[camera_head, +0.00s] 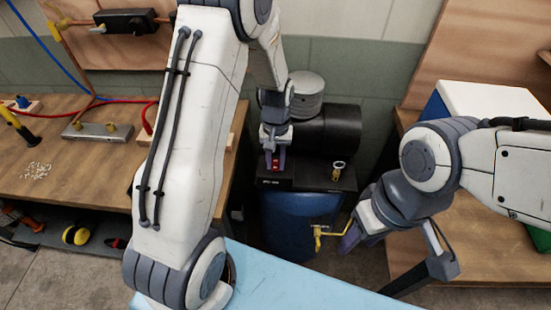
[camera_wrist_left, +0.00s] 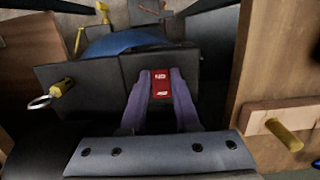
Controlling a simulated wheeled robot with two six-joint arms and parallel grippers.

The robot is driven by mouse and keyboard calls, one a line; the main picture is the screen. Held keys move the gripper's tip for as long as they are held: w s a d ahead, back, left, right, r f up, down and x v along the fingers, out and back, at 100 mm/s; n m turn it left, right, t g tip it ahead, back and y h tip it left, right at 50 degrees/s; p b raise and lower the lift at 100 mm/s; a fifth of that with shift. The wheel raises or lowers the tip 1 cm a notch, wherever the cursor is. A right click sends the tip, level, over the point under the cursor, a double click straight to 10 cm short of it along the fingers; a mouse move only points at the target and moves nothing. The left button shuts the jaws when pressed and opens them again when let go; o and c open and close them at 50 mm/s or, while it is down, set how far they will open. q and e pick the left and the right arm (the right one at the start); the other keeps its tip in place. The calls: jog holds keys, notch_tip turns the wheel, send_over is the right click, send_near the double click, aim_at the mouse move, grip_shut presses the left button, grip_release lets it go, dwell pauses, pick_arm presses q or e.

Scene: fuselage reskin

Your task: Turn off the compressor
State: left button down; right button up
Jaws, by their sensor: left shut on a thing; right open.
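The compressor stands in the gap between the two benches, with a blue tank (camera_head: 292,222), a black motor (camera_head: 336,130) and a grey ribbed cylinder (camera_head: 306,92). A red switch (camera_head: 275,163) sits on its black control box (camera_head: 300,176). My left gripper (camera_head: 273,160) points down at the box, its fingers shut on the red switch; in the left wrist view the red switch (camera_wrist_left: 161,83) shows between the purple fingertips (camera_wrist_left: 160,76). My right gripper (camera_head: 350,236) is open, beside the tank near a yellow valve (camera_head: 319,236).
A brass ring-pull valve (camera_head: 338,168) stands on the box, right of the switch. The left workbench (camera_head: 85,180) carries tools and a red hose (camera_head: 120,101). A light blue surface (camera_head: 270,285) lies in front. A white-topped case (camera_head: 495,98) rests on the right bench (camera_head: 455,236).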

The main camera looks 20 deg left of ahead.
aim_at(277, 160)
pick_arm(q)
jog(key=shift+w+r+g+h+p, duration=0.15)
jog(key=shift+w+g+h+p, duration=0.2)
jog(key=shift+g+p, duration=0.5)
pick_arm(e)
notch_tip(277, 160, up, 3)
jog(key=shift+f, duration=0.15)
pick_arm(q)
jog(key=c, duration=0.6)
grip_release()
jog(key=shift+c, duration=0.2)
jog(key=b+v, duration=0.2)
jog(key=v, duration=0.8)
jog(key=shift+r, duration=0.2)
pick_arm(e)
jog(key=shift+f, duration=0.9)
pick_arm(q)
jog(key=shift+w, duration=0.1)
